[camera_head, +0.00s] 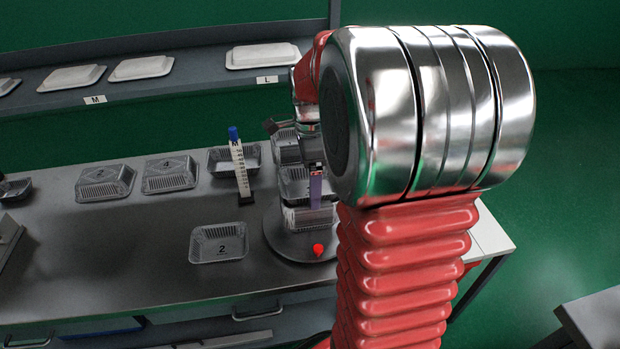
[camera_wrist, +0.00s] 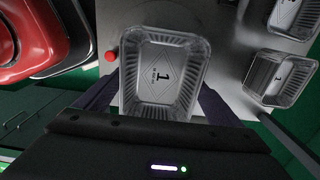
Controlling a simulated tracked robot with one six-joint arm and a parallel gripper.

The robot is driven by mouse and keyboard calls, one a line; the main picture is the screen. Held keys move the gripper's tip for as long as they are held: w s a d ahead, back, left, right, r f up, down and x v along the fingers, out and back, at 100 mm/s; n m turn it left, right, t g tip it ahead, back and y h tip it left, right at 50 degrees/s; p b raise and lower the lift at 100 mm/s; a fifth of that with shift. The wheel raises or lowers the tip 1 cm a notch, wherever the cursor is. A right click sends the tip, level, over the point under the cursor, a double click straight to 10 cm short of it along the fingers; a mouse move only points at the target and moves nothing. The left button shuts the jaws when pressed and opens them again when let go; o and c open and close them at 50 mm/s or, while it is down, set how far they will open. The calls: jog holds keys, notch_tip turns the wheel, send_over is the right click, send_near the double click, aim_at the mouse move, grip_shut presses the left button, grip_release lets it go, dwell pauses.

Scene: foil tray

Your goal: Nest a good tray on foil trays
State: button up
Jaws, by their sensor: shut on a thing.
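My gripper (camera_head: 313,186) is over the round grey plate (camera_head: 281,240) at the table's right. In the wrist view my gripper (camera_wrist: 158,103) has a finger on each side of a foil tray marked 1 (camera_wrist: 165,76) and is shut on it. That tray is upright, its open side facing the camera. In the head view, foil trays (camera_head: 308,217) show below the finger; how many and whether the held tray touches them is unclear. A foil tray marked 2 (camera_head: 218,243) lies upright left of the plate.
Two upside-down trays (camera_head: 105,184) (camera_head: 170,175) and an upright tray (camera_head: 247,156) stand at the back. A scale post with a blue cap (camera_head: 240,172) stands left of my gripper. A red button (camera_head: 318,249) is at the plate's front. White trays (camera_head: 262,55) lie on the shelf.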

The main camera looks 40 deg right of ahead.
jog(key=shift+r, duration=0.25)
dwell(0.7)
jog(key=o, duration=0.8)
jog(key=shift+r, duration=0.1)
notch_tip(320, 180, up, 14)
jog(key=shift+f, duration=0.2)
jog(key=shift+s, duration=0.1)
dwell(0.9)
